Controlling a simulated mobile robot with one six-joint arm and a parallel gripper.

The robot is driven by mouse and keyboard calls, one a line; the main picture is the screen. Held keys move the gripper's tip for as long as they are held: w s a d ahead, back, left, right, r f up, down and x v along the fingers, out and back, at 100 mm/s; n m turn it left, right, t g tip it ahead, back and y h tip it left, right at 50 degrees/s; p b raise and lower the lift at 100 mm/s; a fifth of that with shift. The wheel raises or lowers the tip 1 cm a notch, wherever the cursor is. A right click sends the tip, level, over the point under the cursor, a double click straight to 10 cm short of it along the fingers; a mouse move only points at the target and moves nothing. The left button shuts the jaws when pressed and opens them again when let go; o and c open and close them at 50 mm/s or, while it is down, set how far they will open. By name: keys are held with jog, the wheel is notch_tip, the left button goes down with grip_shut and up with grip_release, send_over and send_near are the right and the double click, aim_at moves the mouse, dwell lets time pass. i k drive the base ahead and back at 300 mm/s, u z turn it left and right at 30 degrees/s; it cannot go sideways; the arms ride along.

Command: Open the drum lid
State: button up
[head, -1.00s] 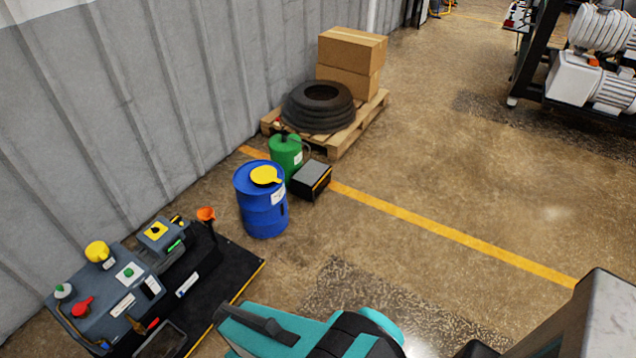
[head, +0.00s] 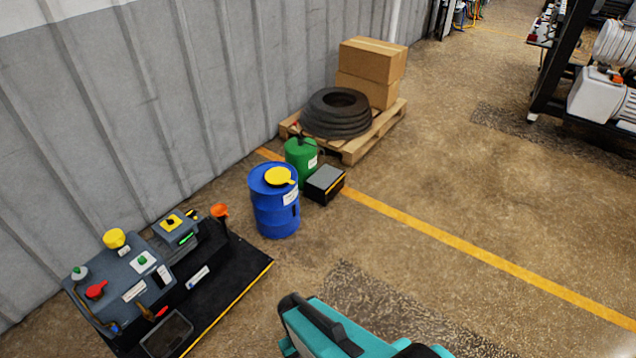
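A blue drum (head: 276,212) stands upright on the floor, left of the middle in the head view. Its yellow lid (head: 279,176) lies flat on the drum's top, with a small tab pointing to the right. It looks closed. A white label shows on the drum's side. A teal and black part of my own arm shows at the bottom edge, well apart from the drum. My gripper itself is not in view.
A green canister (head: 301,160) and a dark box (head: 324,184) stand close behind and right of the drum. A control console (head: 128,272) on a black platform (head: 232,292) is at lower left. A pallet (head: 354,150) bears tyres and cartons. Floor right of the drum is clear.

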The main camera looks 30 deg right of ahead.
aim_at(277, 175)
jog(key=z, duration=0.05)
jog(key=i, duration=1.85)
jog(key=u, duration=0.25)
jog(key=k, duration=0.9)
jog(key=u, duration=0.2)
jog(key=i, duration=0.2)
jog(key=z, duration=0.05)
